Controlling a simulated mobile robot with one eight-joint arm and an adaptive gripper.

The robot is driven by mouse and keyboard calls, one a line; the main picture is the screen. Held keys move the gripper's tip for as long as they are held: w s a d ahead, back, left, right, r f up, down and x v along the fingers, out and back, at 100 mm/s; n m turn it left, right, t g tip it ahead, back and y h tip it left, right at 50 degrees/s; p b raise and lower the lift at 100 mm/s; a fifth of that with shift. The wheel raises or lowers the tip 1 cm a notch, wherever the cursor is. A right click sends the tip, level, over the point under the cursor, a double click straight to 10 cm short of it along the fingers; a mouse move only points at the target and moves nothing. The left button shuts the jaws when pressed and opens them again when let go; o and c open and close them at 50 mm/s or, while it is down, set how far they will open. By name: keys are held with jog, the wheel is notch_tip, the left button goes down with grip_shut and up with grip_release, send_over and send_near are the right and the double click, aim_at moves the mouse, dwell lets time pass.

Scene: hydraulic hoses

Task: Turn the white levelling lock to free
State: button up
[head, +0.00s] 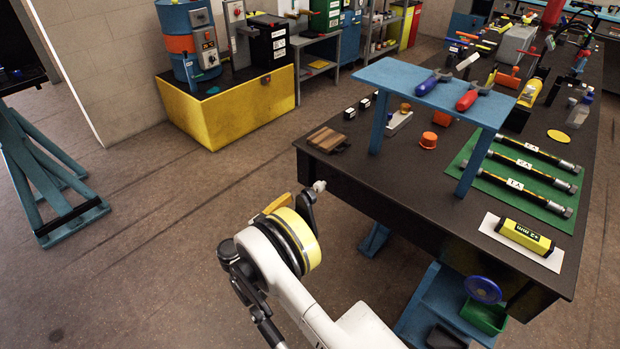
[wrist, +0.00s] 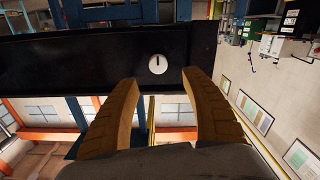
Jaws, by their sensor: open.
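The white levelling lock (wrist: 158,64) is a small round knob on the dark edge face of the workbench. A short dark mark on it runs from its middle towards the top of the wrist view. In the head view the lock (head: 319,186) shows as a small pale knob below the bench's near left corner. My gripper (wrist: 161,83) is open, with its two yellow-brown fingers apart and nothing between them. The fingertips lie just below the lock in the wrist view, one to each side, and do not visibly touch it. My gripper (head: 294,199) also shows beside the lock in the head view.
The dark workbench (head: 364,153) holds a blue stand (head: 440,95) with tools, a green mat (head: 520,175) with hoses, and a yellow block (head: 524,234). A blue shelf with a green bin (head: 485,316) is below.

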aim_at(317, 189)
jog(key=b+x, duration=0.3)
jog(key=x, duration=0.7)
jog(key=shift+s+d, duration=0.2)
jog(key=shift+w+d, duration=0.2)
jog(key=shift+w, duration=0.2)
jog(key=c, duration=1.2)
grip_shut()
